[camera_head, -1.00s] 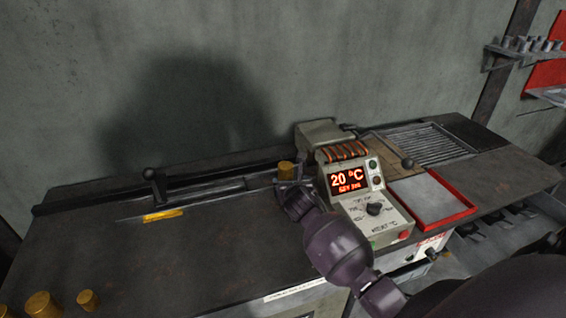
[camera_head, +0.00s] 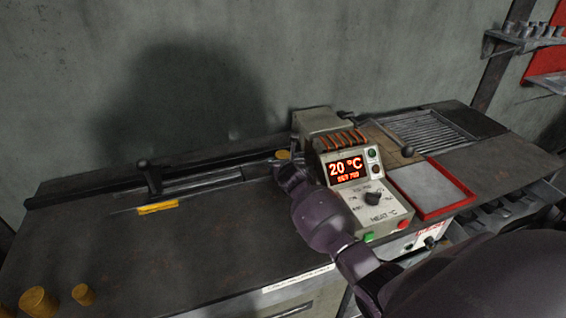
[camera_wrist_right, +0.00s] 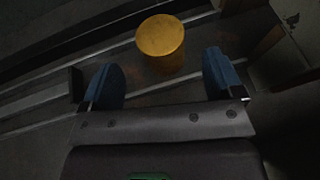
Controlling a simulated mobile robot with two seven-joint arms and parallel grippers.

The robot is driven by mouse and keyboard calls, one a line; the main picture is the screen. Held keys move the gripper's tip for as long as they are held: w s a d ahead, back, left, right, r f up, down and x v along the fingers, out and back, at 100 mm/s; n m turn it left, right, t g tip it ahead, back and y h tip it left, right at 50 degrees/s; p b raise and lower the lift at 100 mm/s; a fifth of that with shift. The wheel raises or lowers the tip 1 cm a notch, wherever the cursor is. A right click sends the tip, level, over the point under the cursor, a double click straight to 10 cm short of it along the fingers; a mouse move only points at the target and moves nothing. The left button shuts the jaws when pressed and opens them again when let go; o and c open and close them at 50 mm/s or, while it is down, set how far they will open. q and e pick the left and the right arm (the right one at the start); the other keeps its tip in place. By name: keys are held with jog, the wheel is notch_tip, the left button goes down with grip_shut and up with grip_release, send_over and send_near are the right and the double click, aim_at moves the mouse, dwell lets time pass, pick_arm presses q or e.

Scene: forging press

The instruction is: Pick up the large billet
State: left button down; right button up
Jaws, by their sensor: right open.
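A yellow cylindrical billet (camera_wrist_right: 160,42) stands upright just beyond my right gripper (camera_wrist_right: 164,85) in the right wrist view. The two blue fingers are open and apart, with nothing between them. The billet is centred ahead of the gap. In the head view only the top of this billet (camera_head: 283,155) shows above my right arm's end, left of the heater. Two other yellow billets, a larger one (camera_head: 38,302) and a smaller one (camera_head: 83,294), stand at the front left of the bench. I cannot tell which is the large billet. My left gripper is not in view.
A heater control box (camera_head: 362,190) reading 20 °C stands just right of the arm. A dark rail with a lever (camera_head: 149,178) runs along the bench's back. A red-rimmed tray (camera_head: 432,188) lies at right.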

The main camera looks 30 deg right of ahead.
aim_at(283, 157)
jog(key=shift+b+x, duration=0.4)
jog(key=shift+x, duration=1.8)
jog(key=shift+s+f, duration=0.1)
jog(key=shift+f, duration=0.05)
jog(key=shift+c, duration=0.3)
grip_shut()
jog(key=shift+d+r, duration=0.1)
jog(key=shift+r, duration=0.1)
